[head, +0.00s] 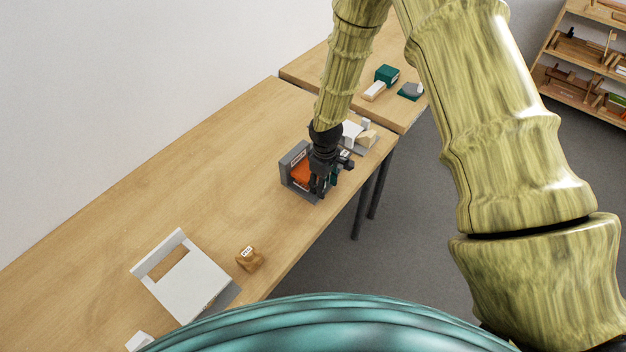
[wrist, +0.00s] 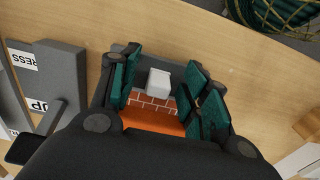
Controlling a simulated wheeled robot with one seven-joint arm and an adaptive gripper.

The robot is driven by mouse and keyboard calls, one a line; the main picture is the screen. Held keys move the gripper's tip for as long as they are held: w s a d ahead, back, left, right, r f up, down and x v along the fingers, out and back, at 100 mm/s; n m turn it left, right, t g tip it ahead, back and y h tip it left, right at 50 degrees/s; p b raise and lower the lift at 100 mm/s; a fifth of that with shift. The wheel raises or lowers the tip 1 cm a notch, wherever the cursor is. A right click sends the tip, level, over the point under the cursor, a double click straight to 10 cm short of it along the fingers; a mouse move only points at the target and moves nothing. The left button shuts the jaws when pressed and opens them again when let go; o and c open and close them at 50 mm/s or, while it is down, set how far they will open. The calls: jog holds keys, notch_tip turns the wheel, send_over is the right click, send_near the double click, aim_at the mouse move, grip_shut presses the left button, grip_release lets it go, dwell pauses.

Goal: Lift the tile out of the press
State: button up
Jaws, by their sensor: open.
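The press (head: 297,160) is a grey frame standing on the wooden table in the head view; its grey side with "PRESS" and "UP" labels (wrist: 60,75) shows at the left of the wrist view. An orange-red tile with a brick pattern (wrist: 155,112) lies in it, with a pale grey block-like knob (wrist: 158,83) on top. The tile also shows as an orange patch (head: 301,174) in the head view. My gripper (head: 320,190) is over the press. Its green-padded fingers (wrist: 168,90) are open, one on each side of the knob, apart from it. The wrist housing hides the tile's near part.
Pale blocks (head: 360,133) stand just behind the press. A white box-like fixture (head: 182,277) and a small labelled wooden piece (head: 249,258) are nearer on the table. A second table (head: 340,75) adjoins at the back. The table left of the press is clear.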

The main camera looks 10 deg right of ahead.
jog(key=shift+c, duration=0.2)
jog(key=c, duration=0.9)
jog(key=shift+r, duration=0.1)
jog(key=shift+r+b, duration=0.5)
jog(key=shift+b, duration=0.1)
jog(key=s+d+b, duration=0.5)
jog(key=s+d, duration=0.6)
jog(key=s, duration=0.3)
jog(key=shift+s+a+r+b, duration=0.1)
jog(key=shift+s+a, duration=0.55)
jog(key=shift+s, duration=0.9)
jog(key=shift+s+a+b, duration=0.1)
jog(key=shift+s+a, duration=0.6)
jog(key=shift+s, duration=0.9)
jog(key=shift+s+a+r+b, duration=0.1)
jog(key=shift+s+a, duration=0.55)
jog(key=shift+s, duration=0.9)
jog(key=shift+r, duration=0.1)
